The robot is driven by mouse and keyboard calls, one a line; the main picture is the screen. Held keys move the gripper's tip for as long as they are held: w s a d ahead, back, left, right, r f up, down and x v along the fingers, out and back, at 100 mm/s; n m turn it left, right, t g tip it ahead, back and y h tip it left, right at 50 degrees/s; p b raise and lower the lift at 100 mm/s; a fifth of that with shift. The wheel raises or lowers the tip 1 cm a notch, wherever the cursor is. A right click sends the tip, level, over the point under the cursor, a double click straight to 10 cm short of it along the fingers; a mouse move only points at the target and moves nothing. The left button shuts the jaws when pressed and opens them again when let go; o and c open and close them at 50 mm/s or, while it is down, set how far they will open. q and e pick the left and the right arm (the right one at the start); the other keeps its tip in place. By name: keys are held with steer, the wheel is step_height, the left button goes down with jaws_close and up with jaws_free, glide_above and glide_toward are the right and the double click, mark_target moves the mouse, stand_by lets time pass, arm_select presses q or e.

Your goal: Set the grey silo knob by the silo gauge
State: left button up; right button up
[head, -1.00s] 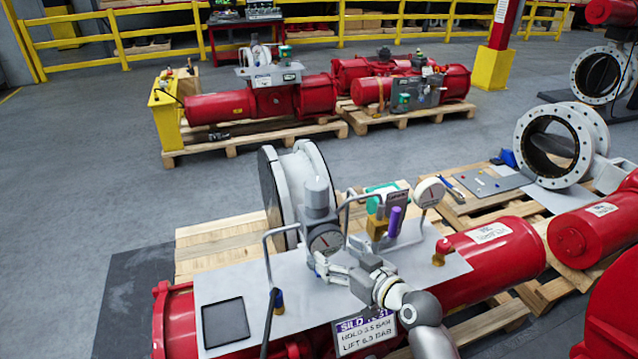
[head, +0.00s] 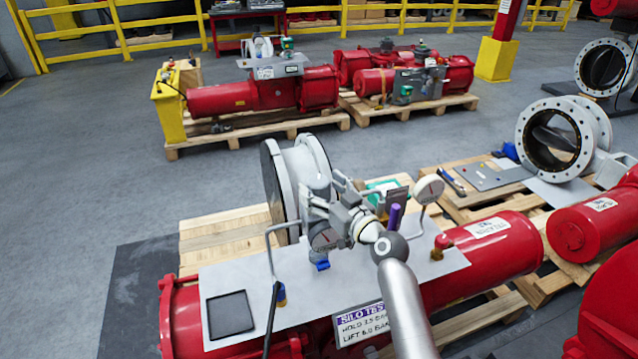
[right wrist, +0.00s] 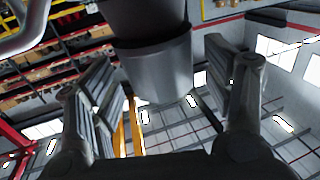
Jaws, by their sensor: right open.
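The grey knob (head: 316,184) is the upright cylinder on top of the regulator, above the metal plate. A round dial gauge (head: 323,239) faces forward just below it, partly covered; its reading is too small to tell. A second white gauge (head: 429,188) stands to the right on a bent pipe. My right gripper (head: 330,203) is at the knob, coming from the front right. In the right wrist view, its open fingers (right wrist: 160,85) stand on either side of the grey knob (right wrist: 155,75), with gaps showing on both sides. My left gripper is not in view.
The plate (head: 245,272) lies over a red actuator (head: 495,250). Bent pipes (head: 270,262) and a purple-topped part (head: 394,216) stand close to the gripper. A dark square pad (head: 229,314) lies at left. A sign (head: 362,322) mentions silo test, hold and lift pressures.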

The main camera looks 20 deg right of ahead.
steer(key=shift+w+a, duration=0.25)
steer(key=shift+w, duration=0.45)
steer(key=c, duration=1)
steer(key=shift+d+f+b, duration=0.1)
steer(key=shift+f+b, duration=0.05)
steer(key=shift+b, duration=0.3)
steer(key=shift+c, duration=0.2)
steer(key=n+g+y+b, duration=0.1)
steer(key=n+y+b, duration=0.1)
steer(key=b, duration=0.5)
steer(key=shift+n+g+y, duration=0.3)
steer(key=shift+y, duration=0.4)
steer(key=shift+y+b, duration=0.4)
steer(key=shift+b, duration=0.25)
steer(key=shift+r, duration=0.2)
